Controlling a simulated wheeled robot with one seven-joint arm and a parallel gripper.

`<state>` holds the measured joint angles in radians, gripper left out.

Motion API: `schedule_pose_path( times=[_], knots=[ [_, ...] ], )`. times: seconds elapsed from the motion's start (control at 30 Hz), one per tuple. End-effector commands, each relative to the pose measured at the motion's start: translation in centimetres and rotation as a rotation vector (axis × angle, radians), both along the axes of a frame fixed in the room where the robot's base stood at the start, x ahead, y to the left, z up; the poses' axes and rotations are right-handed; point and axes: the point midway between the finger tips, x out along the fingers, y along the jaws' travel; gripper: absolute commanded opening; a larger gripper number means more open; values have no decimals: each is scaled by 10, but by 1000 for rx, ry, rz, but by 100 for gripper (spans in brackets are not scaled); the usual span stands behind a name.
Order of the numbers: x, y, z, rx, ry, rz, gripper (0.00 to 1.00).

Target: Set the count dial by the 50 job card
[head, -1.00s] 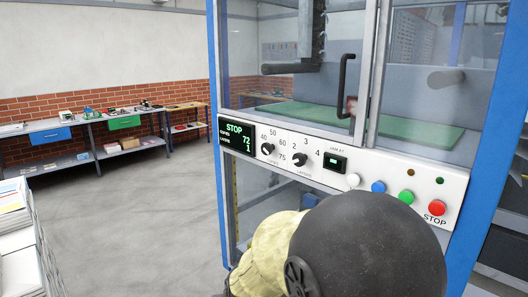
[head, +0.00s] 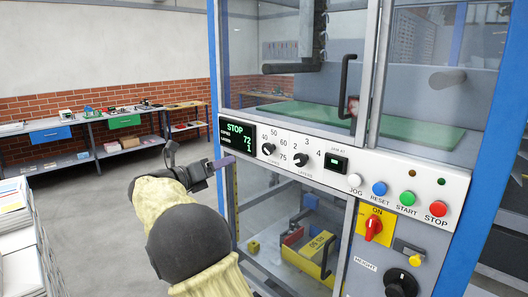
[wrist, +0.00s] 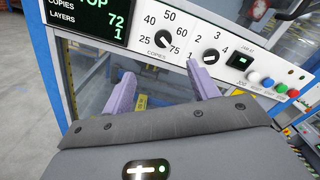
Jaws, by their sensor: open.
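The copies dial (head: 268,149), a small black knob, sits on the white control panel (head: 320,141) with marks 40, 50, 60 and 75 around it. It also shows in the wrist view (wrist: 164,39), its pointer seeming to aim lower right, near 75. The green display (head: 237,136) reads STOP, copies 72, layers 1. My gripper (head: 222,162) is left of the dial and a little below it. In the wrist view my gripper (wrist: 161,87) has its lavender fingers apart and empty, below the dial and not touching it. I cannot make out a job card.
A red knob (head: 373,228) is lower right.

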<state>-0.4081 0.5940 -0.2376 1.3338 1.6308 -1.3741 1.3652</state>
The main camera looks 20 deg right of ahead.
Motion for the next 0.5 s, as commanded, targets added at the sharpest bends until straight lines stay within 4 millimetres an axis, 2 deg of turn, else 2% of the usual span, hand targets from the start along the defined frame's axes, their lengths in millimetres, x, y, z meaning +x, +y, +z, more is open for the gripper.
schedule_pose_path(
  times=[0.37, 0.5],
  knots=[
    [-3, 1, -1, 21, -29, -29, 60],
    [-1, -5, 0, 20, -28, -30, 60]
  ],
)
